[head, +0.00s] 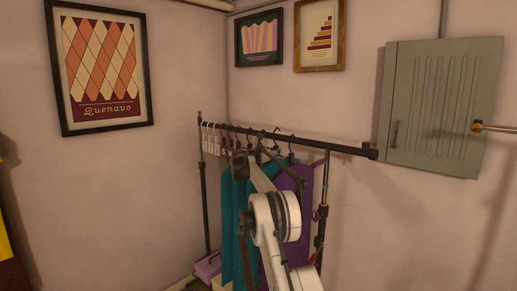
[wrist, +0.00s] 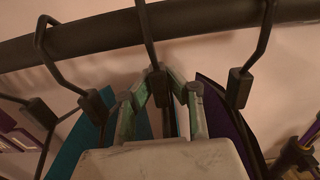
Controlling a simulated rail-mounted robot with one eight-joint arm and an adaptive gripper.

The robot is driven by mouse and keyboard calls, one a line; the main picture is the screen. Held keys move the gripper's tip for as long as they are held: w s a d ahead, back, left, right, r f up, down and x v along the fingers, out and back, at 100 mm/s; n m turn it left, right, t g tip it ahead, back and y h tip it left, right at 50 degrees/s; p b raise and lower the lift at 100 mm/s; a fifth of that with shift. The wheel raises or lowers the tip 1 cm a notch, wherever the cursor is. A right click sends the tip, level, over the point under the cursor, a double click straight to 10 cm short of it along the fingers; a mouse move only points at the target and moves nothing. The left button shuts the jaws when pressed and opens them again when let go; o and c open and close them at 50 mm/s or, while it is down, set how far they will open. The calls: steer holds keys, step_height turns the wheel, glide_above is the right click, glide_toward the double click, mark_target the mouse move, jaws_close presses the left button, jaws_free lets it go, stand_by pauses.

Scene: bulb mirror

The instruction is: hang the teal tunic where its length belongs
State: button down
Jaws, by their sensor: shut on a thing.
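In the wrist view my gripper (wrist: 158,88) is shut on the dark neck of a hanger (wrist: 156,82) whose hook loops over the black rail (wrist: 90,36). Teal cloth (wrist: 70,150) hangs just left of my fingers, and more teal shows close behind them. In the head view teal garments (head: 232,215) hang on the rack, partly behind my arm. I cannot tell which teal cloth is the tunic or fully see what hangs from the held hanger.
Purple garments hang at the right (wrist: 225,115), beside a neighbouring hanger (wrist: 240,88). Small lettered tags (head: 212,140) hang at the rail's left end. The rail's right part (head: 340,147) looks bare. A grey-green wall cabinet (head: 440,100) stands beyond it.

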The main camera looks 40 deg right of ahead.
steer(key=shift+f, duration=0.1)
stand_by(0.3)
steer(key=shift+f+b, duration=0.5)
steer(key=shift+f, duration=0.3)
steer(key=c, duration=1.7)
jaws_free()
steer(key=shift+s+a+f+b, duration=0.15)
steer(key=shift+a+b, duration=0.5)
steer(key=shift+a, duration=0.95)
steer(key=shift+s+a+b, duration=0.2)
steer(key=shift+a+b, duration=0.45)
steer(key=shift+a, duration=1.2)
